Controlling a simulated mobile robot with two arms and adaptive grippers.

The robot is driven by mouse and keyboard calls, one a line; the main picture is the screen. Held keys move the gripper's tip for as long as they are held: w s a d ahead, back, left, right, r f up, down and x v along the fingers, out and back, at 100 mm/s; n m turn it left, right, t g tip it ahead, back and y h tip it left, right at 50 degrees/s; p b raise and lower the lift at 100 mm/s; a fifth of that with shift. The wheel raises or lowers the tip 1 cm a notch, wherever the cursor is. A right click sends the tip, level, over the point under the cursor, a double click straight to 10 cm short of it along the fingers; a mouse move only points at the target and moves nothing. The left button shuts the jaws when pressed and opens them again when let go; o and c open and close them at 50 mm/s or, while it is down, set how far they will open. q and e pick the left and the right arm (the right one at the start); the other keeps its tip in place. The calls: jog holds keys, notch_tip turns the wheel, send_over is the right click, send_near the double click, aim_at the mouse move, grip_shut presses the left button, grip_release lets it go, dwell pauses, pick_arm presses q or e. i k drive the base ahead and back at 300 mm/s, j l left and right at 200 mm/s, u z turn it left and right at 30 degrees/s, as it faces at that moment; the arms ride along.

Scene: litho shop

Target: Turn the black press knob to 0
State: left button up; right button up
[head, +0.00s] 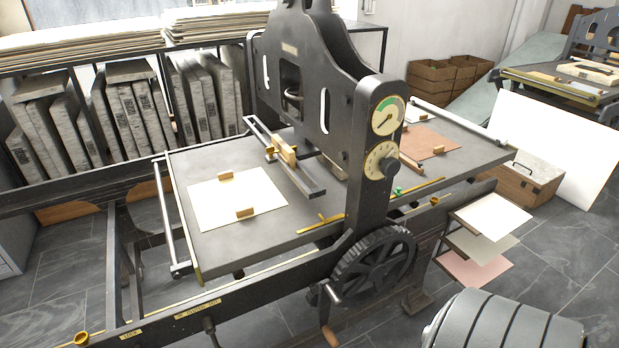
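The black press knob (384,165) sits on a round cream dial (373,162) with dark marks. It is on the front face of the dark grey upright post (367,212) of the press, right of the picture's middle. The dial's numbers and the knob's pointing direction are too small to read. Just above it is a round gauge (388,116) with a green sector and a dark needle. Neither of my grippers is in view, and nothing touches the knob.
Below the dial is a large toothed wheel (372,268) with a wooden-handled crank (329,335). The press bed (220,165) carries a white sheet (237,198). A grey ribbed cylinder (500,325) fills the lower right. Shelves of paper (490,213) stand right of the press. Dark tiled floor lies at right.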

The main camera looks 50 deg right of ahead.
aim_at(391, 166)
jog(key=z, duration=1.15)
jog(key=l, duration=0.35)
